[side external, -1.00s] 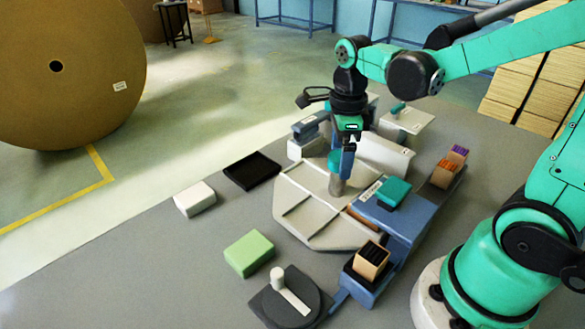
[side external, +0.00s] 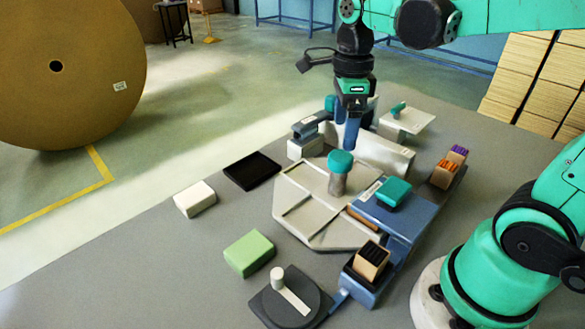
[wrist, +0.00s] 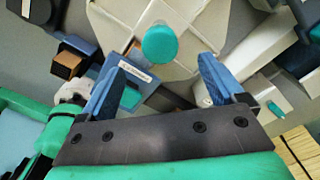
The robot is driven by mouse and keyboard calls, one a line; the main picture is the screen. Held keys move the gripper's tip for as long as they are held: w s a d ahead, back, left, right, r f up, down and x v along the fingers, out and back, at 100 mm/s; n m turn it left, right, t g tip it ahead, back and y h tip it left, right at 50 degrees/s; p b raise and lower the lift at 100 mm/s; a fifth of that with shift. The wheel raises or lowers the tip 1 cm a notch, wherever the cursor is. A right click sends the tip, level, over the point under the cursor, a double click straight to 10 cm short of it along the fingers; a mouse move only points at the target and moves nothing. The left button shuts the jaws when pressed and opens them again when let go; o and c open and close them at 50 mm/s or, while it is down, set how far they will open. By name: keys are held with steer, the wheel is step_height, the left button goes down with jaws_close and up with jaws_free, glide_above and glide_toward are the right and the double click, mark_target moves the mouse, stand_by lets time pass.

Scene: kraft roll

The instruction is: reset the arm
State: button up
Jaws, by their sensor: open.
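My gripper (side external: 348,134) hangs fingers down above the pale sectioned tray (side external: 298,228). In the wrist view its two blue fingers (wrist: 152,84) are spread apart with nothing between them. A teal-capped grey cylinder (side external: 339,170) stands upright on the tray, just below and slightly left of the fingertips, apart from them. In the wrist view its round teal cap (wrist: 159,44) shows ahead of the fingers.
A blue stand (side external: 415,215) with a teal block (side external: 394,191) is right of the tray. A green block (side external: 249,253), a white block (side external: 195,199) and a black tray (side external: 251,170) lie left. A dark round base with a lever (side external: 290,299) is in front.

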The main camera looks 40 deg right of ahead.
steer(key=n, duration=0.2)
steer(key=a+n+t, duration=0.1)
steer(key=n, duration=0.1)
steer(key=shift+s+f+n, duration=0.15)
steer(key=shift+s+n, duration=0.05)
steer(key=shift+n, duration=0.1)
steer(key=n, duration=0.2)
steer(key=n+t, duration=0.1)
steer(key=shift+s+a+f+n, duration=0.1)
steer(key=shift+a+n, duration=0.3)
steer(key=a+n+t, duration=0.1)
steer(key=n, duration=0.5)
steer(key=a+n+t, duration=0.1)
steer(key=n+t, duration=0.1)
steer(key=n, duration=0.4)
steer(key=a+f+n+t, duration=0.1)
steer(key=n+t, duration=0.1)
steer(key=n, duration=0.4)
steer(key=shift+s+a+f, duration=0.1)
steer(key=shift+s, duration=0.25)
